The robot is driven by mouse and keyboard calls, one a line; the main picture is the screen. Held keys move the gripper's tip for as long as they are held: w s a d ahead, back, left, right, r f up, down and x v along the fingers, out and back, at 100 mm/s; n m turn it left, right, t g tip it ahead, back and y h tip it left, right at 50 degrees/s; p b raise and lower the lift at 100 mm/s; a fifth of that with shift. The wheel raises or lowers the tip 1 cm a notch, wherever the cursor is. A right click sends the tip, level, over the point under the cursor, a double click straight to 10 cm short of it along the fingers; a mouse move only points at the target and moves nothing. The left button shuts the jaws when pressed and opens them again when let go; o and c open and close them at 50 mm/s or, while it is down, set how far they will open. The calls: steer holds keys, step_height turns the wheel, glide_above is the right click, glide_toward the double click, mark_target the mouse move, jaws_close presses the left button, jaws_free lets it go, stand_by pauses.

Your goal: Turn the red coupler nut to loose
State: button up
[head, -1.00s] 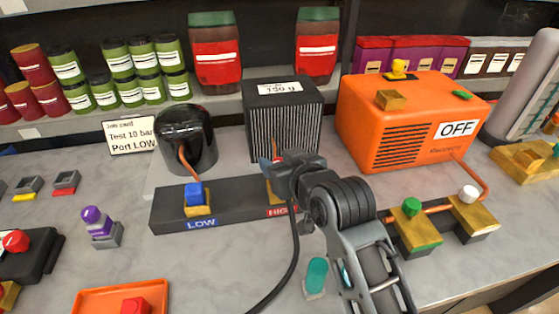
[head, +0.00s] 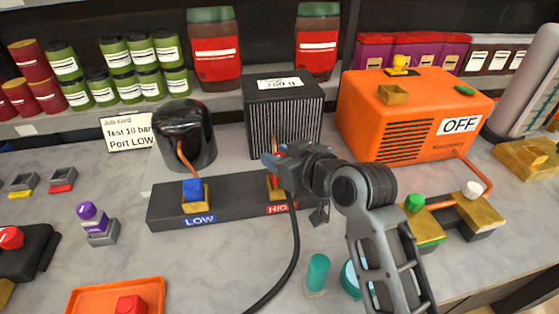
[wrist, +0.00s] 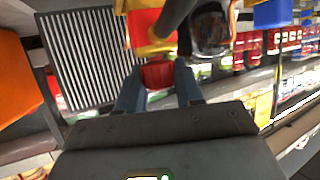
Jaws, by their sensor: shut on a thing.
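The red coupler nut (head: 279,151) shows as a small patch of red at my gripper (head: 272,160), above the brass HIGH port (head: 274,189) on the dark manifold (head: 235,198). In the wrist view, a red piece (wrist: 158,73) sits between the two blue-grey fingers of my gripper (wrist: 158,88), which are shut on it. A larger red and brass part (wrist: 150,28) is just beyond, with a dark hose across it. My gripper hides most of the nut in the head view, so its turn angle cannot be read.
The LOW port with a blue cap (head: 194,190) is at the left of the manifold. A black hose (head: 292,265) runs down the bench. The orange pump (head: 400,112), reading OFF, stands at the right, and a teal-topped part (head: 317,271) stands near my arm.

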steer(key=n+g+y+b, duration=0.2)
steer(key=b, duration=0.1)
steer(key=shift+w+f+n, duration=0.1)
steer(key=shift+f+n, duration=0.2)
steer(key=n+g+y+b, duration=0.2)
steer(key=n+g+b, duration=0.2)
steer(key=g+b, duration=0.1)
steer(key=shift+n+b, duration=0.3)
steer(key=n+g+b, duration=0.3)
steer(key=g, duration=0.1)
steer(key=shift+r+n+y+b, duration=0.1)
steer(key=shift+n+y+b, duration=0.2)
steer(key=shift+r+n+g+h+b, duration=0.1)
steer(key=shift+n+g+h+b, duration=0.3)
steer(key=shift+n+g+b, duration=1.3)
steer(key=shift+g+p, duration=0.35)
steer(key=shift+g, duration=0.05)
steer(key=o, duration=1)
steer(key=shift+r, duration=0.1)
steer(key=shift+v, duration=3.8)
